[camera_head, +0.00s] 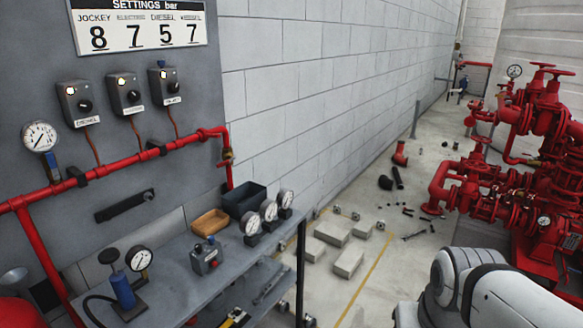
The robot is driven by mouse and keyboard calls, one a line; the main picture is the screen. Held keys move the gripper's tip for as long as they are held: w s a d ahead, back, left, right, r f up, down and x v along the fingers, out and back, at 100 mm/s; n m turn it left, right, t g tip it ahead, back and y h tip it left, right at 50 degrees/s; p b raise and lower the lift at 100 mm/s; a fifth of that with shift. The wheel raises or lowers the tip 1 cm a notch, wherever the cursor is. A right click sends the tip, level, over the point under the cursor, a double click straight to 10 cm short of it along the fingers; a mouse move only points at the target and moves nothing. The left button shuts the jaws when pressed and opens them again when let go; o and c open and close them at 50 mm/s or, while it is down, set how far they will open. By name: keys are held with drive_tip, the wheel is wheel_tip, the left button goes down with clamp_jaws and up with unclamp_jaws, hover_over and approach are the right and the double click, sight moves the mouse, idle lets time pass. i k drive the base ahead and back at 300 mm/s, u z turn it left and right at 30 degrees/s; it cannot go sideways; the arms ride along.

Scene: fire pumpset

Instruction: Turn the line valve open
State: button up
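A red pipe (110,167) runs along the grey panel and turns down at its right end. A small brass-coloured valve (227,155) sits on that downward section; its handle is too small to read as open or shut. A blue-handled fitting (52,166) sits on the pipe at the left, below a round gauge (40,137). No label shows which one is the line valve. A white part of my arm shows at the lower right, well apart from the panel. My gripper is out of view.
A grey bench (185,275) below the panel holds loose gauges (269,210), a tan tray (210,222), a dark bin (245,198) and a blue hand pump (122,288). Concrete blocks (348,262) and loose parts lie on the floor. Red pump pipework (510,190) fills the right.

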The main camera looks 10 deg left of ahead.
sight(226, 162)
drive_tip(key=u, duration=0.1)
drive_tip(key=i, duration=0.95)
drive_tip(key=u, duration=0.45)
drive_tip(key=i, duration=0.9)
drive_tip(key=u, duration=0.35)
drive_tip(key=k, duration=0.75)
drive_tip(key=u, duration=0.2)
drive_tip(key=i, duration=0.75)
drive_tip(key=z, duration=0.1)
